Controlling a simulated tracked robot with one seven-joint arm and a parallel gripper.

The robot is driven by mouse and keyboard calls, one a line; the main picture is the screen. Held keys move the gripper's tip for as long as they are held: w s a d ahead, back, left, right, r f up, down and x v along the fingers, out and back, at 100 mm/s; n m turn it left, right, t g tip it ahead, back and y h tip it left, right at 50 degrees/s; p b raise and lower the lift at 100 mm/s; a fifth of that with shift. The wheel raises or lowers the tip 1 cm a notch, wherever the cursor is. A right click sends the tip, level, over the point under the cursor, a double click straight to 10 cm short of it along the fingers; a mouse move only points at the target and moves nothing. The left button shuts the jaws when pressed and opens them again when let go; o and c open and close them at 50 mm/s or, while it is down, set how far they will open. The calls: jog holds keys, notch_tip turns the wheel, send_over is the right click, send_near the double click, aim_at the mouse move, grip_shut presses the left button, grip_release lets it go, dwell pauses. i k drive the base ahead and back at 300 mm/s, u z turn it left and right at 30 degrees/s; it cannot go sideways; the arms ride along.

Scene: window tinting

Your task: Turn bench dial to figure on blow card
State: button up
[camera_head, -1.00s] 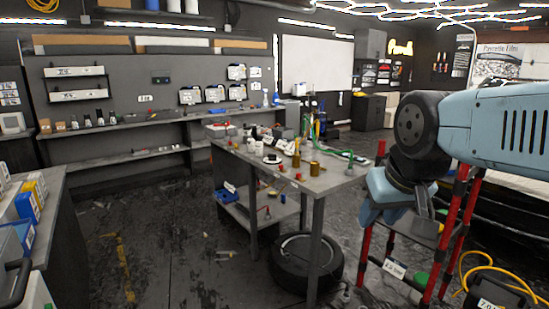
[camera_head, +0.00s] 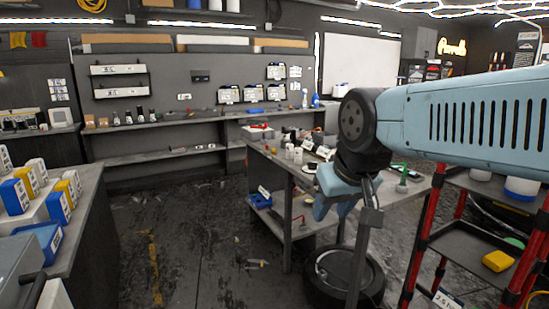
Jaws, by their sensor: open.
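My arm and wrist hide part of the bench top. Small bottles, a dark device and white cards (camera_head: 309,168) are on the bench. I cannot make out a dial, or which card is the blow card, or any figure on it.
A red-framed cart (camera_head: 447,245) with a yellow item (camera_head: 497,261) stands at right. A side counter (camera_head: 88,190) with blue and yellow boxes (camera_head: 57,207) stands at left. The floor (camera_head: 205,245) between is mostly open, with scattered scraps.

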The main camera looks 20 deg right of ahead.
aim_at(311, 166)
jog(key=u, duration=0.1)
jog(key=i, duration=1.1)
jog(key=z, duration=0.4)
jog(key=i, duration=0.75)
jog(key=z, duration=0.4)
jog(key=k, duration=0.95)
jog(key=z, duration=0.2)
jog(key=i, duration=0.9)
jog(key=u, duration=0.1)
